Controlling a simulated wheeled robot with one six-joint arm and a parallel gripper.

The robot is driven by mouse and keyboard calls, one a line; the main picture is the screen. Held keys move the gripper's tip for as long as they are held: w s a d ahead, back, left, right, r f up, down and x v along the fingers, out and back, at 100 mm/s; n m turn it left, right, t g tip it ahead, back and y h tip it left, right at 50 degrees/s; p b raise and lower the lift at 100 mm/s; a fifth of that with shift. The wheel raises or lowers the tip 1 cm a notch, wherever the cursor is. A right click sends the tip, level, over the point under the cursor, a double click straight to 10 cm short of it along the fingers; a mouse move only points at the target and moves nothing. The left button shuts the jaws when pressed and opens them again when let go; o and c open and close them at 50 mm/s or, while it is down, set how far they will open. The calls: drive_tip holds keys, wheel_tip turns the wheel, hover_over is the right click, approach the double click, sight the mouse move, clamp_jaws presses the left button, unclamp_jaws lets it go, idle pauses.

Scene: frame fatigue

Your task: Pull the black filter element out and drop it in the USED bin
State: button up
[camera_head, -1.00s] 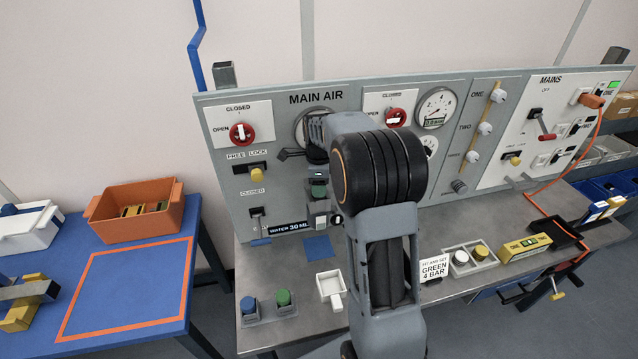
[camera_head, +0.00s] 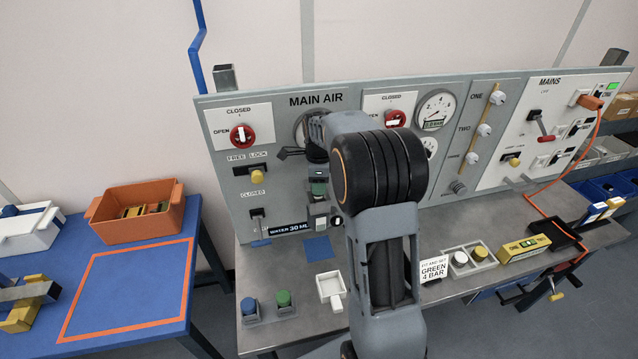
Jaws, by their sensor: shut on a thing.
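My gripper (camera_head: 316,150) is at the panel below the MAIN AIR label, partly hidden by my own arm. It is shut on a small dark piece at the filter position, which looks like the black filter element; its outline is too small and covered to make out. Just below is a grey unit with a green band (camera_head: 318,189). I cannot read a USED label on any bin. An orange bin (camera_head: 137,211) with yellow and dark pieces stands on the blue table at the left.
A blue knob-like part (camera_head: 249,306) and a green one (camera_head: 284,299) stand in a grey holder on the bench. A small white tray (camera_head: 331,288) is beside them. A white bin (camera_head: 28,228) is at the far left. The orange-outlined square (camera_head: 128,290) is clear.

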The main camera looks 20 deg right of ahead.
drive_tip(key=shift+r+p, duration=0.85)
drive_tip(key=shift+r, duration=1.8)
drive_tip(key=shift+r, duration=2.05)
drive_tip(key=shift+s, duration=0.15)
